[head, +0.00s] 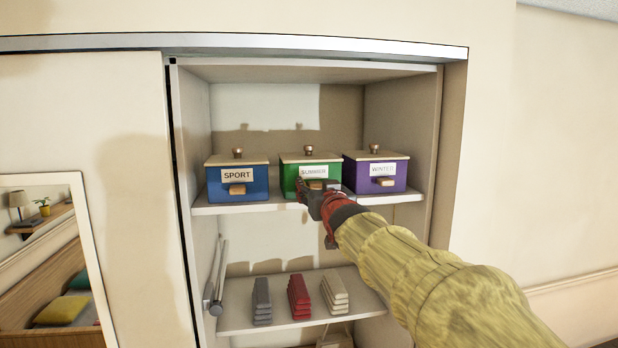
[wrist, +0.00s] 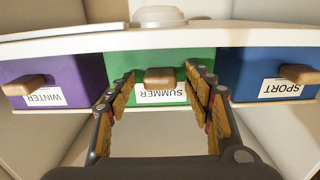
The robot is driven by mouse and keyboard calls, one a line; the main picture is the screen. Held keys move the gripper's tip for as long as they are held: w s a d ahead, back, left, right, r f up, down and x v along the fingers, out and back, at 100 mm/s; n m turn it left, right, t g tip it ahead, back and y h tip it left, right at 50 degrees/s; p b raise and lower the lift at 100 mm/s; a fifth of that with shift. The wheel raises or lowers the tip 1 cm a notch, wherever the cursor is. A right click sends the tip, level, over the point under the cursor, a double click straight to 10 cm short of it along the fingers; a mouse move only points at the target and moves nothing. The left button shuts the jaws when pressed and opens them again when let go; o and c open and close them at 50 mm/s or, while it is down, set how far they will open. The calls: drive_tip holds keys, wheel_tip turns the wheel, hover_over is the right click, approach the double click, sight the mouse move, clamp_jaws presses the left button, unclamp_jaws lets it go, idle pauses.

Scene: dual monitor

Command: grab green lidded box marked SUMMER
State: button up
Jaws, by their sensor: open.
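The green lidded box (head: 290,180) marked SUMMER stands in the middle of the upper closet shelf, with a pale lid and a round knob on top. In the wrist view, which is upside down, the green box (wrist: 190,63) is straight ahead, its wooden front handle (wrist: 160,78) between my fingers. My gripper (wrist: 158,88) is open, one finger on each side of the handle, and nothing is gripped. In the head view my gripper (head: 312,194) covers the lower front of the box and its handle. I cannot tell whether the fingers touch the box.
The blue SPORT box (head: 215,185) stands left of the green box and the purple WINTER box (head: 398,180) right, both close by. The upper shelf (head: 240,208) has a narrow front edge. Folded stacks lie on the lower shelf (head: 365,305). A sliding door (head: 130,120) covers the left side.

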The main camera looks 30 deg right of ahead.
drive_tip(key=shift+w, duration=0.2)
drive_tip(key=shift+s+r, duration=0.1)
drive_tip(key=shift+c, duration=0.4)
drive_tip(key=shift+c, duration=1.2)
drive_tip(key=c, duration=1)
clamp_jaws()
